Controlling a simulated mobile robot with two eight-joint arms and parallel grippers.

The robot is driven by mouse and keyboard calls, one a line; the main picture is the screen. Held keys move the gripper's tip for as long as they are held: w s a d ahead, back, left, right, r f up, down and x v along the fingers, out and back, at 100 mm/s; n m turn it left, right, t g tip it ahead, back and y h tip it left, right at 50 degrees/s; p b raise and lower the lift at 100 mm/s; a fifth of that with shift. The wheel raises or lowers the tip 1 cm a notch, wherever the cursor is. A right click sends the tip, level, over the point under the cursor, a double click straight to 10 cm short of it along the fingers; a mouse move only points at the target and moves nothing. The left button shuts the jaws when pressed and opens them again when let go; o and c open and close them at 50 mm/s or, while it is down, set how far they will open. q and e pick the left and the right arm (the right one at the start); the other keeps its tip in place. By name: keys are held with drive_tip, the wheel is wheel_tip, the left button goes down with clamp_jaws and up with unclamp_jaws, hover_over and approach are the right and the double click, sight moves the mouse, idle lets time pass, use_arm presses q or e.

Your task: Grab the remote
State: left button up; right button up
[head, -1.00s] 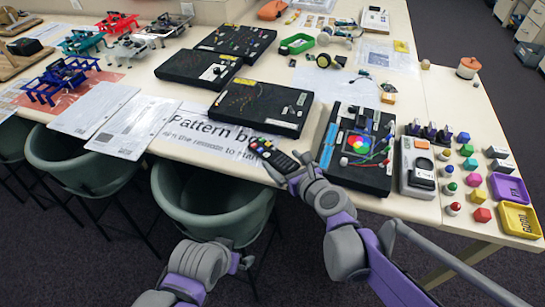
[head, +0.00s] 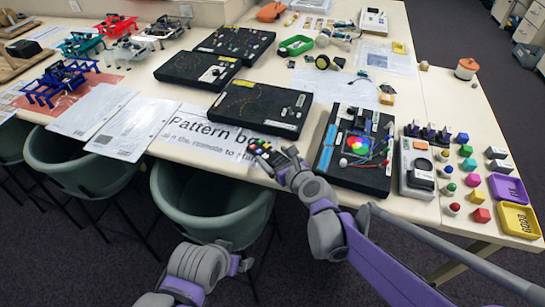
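The remote (head: 261,152) is black with small coloured buttons. It lies at the front edge of the table, on the lower part of a printed sheet reading "Pattern bo...". My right gripper (head: 284,164) is at the remote's right end, with its fingers around or just above that end and covering it. Whether the fingers press on the remote cannot be made out. Part of my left arm shows at the bottom, below the table edge, but its gripper is not visible.
Black boards (head: 262,107) stand behind the remote. A black board with a colour wheel (head: 352,150) and a grey device (head: 416,168) are to the right of my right gripper. White papers (head: 122,125) lie to the left.

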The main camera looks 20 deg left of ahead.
clamp_jaws()
